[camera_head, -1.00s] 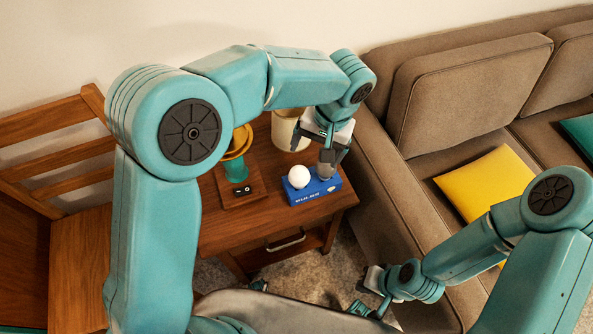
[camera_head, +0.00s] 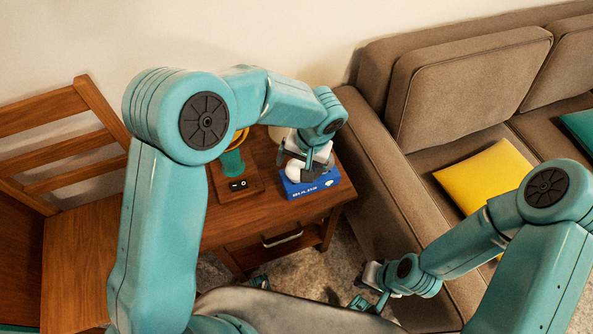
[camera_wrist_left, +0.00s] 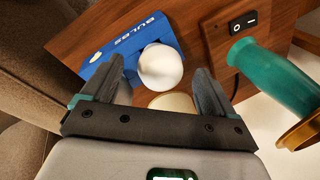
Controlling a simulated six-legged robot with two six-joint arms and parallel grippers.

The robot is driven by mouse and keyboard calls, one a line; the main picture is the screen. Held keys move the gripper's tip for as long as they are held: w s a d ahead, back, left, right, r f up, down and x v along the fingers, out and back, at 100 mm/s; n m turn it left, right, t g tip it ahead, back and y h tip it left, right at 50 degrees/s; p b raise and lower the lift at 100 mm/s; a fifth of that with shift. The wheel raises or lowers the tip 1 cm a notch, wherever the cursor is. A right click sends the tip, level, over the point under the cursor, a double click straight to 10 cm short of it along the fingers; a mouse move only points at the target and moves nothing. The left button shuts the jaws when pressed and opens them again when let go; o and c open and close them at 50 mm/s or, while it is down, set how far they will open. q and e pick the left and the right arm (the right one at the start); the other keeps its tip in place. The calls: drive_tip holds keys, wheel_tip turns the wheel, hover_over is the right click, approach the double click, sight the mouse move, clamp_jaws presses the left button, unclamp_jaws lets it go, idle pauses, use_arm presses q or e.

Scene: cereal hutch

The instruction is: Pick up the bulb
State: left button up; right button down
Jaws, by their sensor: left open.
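The white round bulb (camera_head: 293,172) sits at the blue box (camera_head: 312,188) marked BULBS on the wooden side table. My left gripper (camera_head: 307,170) is over the box and partly covers the bulb in the head view. In the left wrist view the bulb (camera_wrist_left: 160,66) shows between the two spread fingers of my left gripper (camera_wrist_left: 160,78), with gaps on both sides. The blue box (camera_wrist_left: 100,66) lies behind it there. The left gripper is open and holds nothing. My right gripper (camera_head: 369,291) is low at the front, small and unclear, away from the table.
A teal lamp stem (camera_head: 232,163) with a brass-coloured ring stands left of the bulb, beside a black switch (camera_head: 238,184). A cream cylinder (camera_head: 278,133) is behind, mostly hidden. A brown sofa (camera_head: 386,185) borders the table at right, a wooden chair (camera_head: 80,235) at left.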

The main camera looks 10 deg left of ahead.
use_arm(q)
drive_tip(key=x, duration=0.3)
drive_tip(key=shift+w+a+f, duration=0.15)
drive_tip(key=shift+w+f, duration=0.15)
drive_tip(key=shift+f, duration=0.1)
drive_tip(key=shift+s+r, duration=0.1)
drive_tip(key=shift+s, duration=0.05)
drive_tip(key=c, duration=1.1)
